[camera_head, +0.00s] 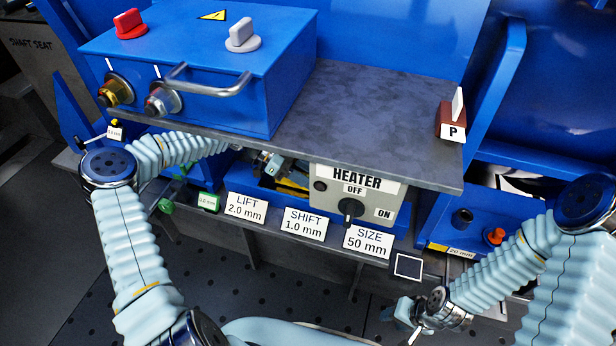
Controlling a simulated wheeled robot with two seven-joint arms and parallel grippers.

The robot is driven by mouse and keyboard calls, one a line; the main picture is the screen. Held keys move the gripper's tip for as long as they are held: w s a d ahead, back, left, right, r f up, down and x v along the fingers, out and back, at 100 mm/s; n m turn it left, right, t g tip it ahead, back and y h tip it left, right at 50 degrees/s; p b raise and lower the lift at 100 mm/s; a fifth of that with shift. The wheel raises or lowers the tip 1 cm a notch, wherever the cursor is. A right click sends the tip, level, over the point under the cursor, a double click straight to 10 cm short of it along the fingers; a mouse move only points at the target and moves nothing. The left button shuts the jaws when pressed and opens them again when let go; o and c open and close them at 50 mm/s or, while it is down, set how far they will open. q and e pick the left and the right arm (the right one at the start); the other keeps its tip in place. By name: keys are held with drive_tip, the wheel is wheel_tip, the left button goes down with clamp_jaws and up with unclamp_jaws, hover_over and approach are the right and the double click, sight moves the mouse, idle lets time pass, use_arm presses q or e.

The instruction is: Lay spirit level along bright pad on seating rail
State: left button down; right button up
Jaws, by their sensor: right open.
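My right gripper (410,322) is low at the right of centre, open, with nothing seen between its fingers. My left gripper (275,165) reaches in under the grey shelf, left of the heater box. It is small and partly hidden there, so I cannot tell whether it is open or shut. A yellow strip (292,182) shows just below the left gripper. I cannot tell whether it is the spirit level or whether the gripper touches it. I cannot make out the seating rail or its bright pad; the area under the shelf is largely hidden.
The grey shelf (360,115) overhangs the work area and bears a blue box (200,65) with a handle and knobs. Labels such as the SIZE card (368,242) line the front edge. A dark square (408,266) lies right of them.

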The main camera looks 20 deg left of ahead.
idle(0.4)
use_arm(q)
drive_tip(key=shift+b, duration=0.35)
idle(0.4)
drive_tip(key=shift+b, duration=0.3)
drive_tip(key=shift+f+b, duration=0.35)
drive_tip(key=shift+f, duration=0.05)
idle(0.4)
drive_tip(key=c, duration=0.6)
unclamp_jaws()
